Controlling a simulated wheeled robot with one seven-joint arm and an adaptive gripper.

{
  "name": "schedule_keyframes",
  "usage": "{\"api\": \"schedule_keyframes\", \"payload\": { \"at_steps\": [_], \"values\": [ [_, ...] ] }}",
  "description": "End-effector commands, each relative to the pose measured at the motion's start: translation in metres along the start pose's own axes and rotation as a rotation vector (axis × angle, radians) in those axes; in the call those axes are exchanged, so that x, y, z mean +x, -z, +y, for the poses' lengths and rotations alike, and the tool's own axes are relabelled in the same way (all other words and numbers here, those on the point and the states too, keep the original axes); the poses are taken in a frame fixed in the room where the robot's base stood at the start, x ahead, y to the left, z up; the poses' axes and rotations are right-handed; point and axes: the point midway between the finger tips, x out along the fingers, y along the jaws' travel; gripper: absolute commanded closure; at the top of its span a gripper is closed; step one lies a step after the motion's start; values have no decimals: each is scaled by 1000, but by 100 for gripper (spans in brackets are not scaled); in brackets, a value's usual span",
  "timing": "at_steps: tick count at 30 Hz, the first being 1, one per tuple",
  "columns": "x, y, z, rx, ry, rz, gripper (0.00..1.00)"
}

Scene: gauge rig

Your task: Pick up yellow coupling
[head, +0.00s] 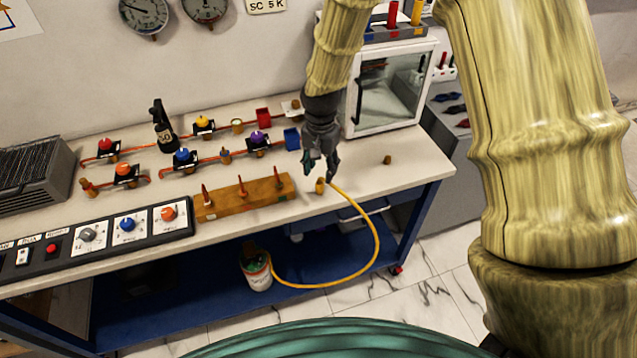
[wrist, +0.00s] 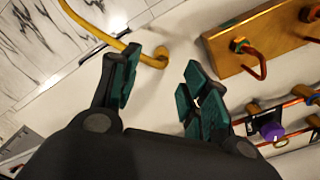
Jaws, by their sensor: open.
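The yellow coupling (head: 319,186) is a small upright cylinder near the front edge of the white bench. It sits by the end of a yellow hose (head: 378,240) that arches over the edge. In the wrist view the coupling (wrist: 161,54) shows between and just beyond my two fingertips. My gripper (head: 321,172) is open and points down, right above the coupling. I see nothing between its green-padded fingers (wrist: 162,64) other than the coupling beyond, and I cannot tell the exact height gap.
A wooden block with copper hooks (head: 243,198) stands close to the left. A small brown cork-like piece (head: 387,160) lies to the right. A glass-fronted cabinet (head: 390,88) stands behind. The hose runs down to a can (head: 257,271) on the blue lower shelf.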

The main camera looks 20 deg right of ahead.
Motion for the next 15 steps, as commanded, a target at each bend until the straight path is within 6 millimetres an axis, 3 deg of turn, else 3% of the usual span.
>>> {"api": "schedule_keyframes", "payload": {
  "at_steps": [6, 15],
  "values": [
    [17, 0, -1, -4, 0, 0, 54],
    [27, -1, -3, -4, 0, 0, 54]
  ]
}}
